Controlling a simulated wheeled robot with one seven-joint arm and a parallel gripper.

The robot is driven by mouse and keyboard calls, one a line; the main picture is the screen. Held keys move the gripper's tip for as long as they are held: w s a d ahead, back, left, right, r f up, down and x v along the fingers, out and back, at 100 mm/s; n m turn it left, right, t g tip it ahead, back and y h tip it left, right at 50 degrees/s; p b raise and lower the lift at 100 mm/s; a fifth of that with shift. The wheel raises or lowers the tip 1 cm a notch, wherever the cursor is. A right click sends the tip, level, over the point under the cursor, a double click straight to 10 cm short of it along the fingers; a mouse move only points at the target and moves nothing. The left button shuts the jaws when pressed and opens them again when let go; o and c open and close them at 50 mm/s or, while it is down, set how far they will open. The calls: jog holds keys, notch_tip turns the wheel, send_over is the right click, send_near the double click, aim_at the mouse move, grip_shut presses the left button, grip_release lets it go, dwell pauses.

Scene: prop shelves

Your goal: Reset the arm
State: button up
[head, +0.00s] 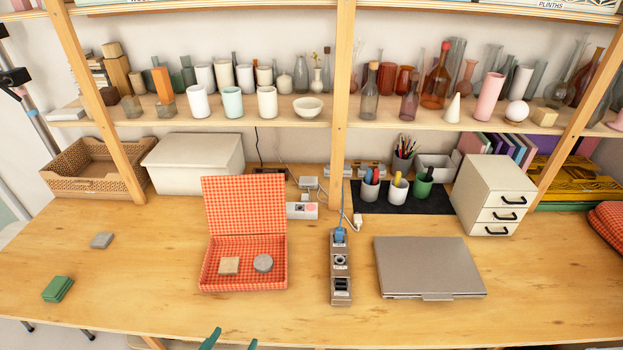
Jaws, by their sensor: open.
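My gripper (231,342) shows only as two teal fingertips at the bottom edge of the head view, left of centre. The tips are apart, with nothing visible between them. The rest of the gripper and my arm are outside the picture. The fingertips appear in front of the table's near edge, below the open red checked box (244,204). The box holds a square beige piece (229,265) and a round grey piece (263,263).
A power strip (341,268) and a closed laptop (428,267) lie right of the box. A green stack (57,289) and a grey block (102,240) lie left. Shelf uprights and vases stand behind.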

jog(key=s+d+f+m+y, duration=0.4)
jog(key=s+d+f+m, duration=0.35)
jog(key=m, duration=0.55)
jog(key=s+d+r+m+t, duration=0.1)
jog(key=s+d+r+m, duration=0.3)
jog(key=s+m, duration=0.3)
jog(key=s+d+r+m+t+h, duration=0.1)
jog(key=s+d+r+m, duration=0.3)
jog(key=s+d+m, duration=0.3)
jog(key=s+m, duration=0.1)
jog(key=m, duration=0.4)
jog(key=shift+d+m, duration=0.2)
jog(key=shift+m, duration=0.2)
jog(key=shift+r, duration=0.1)
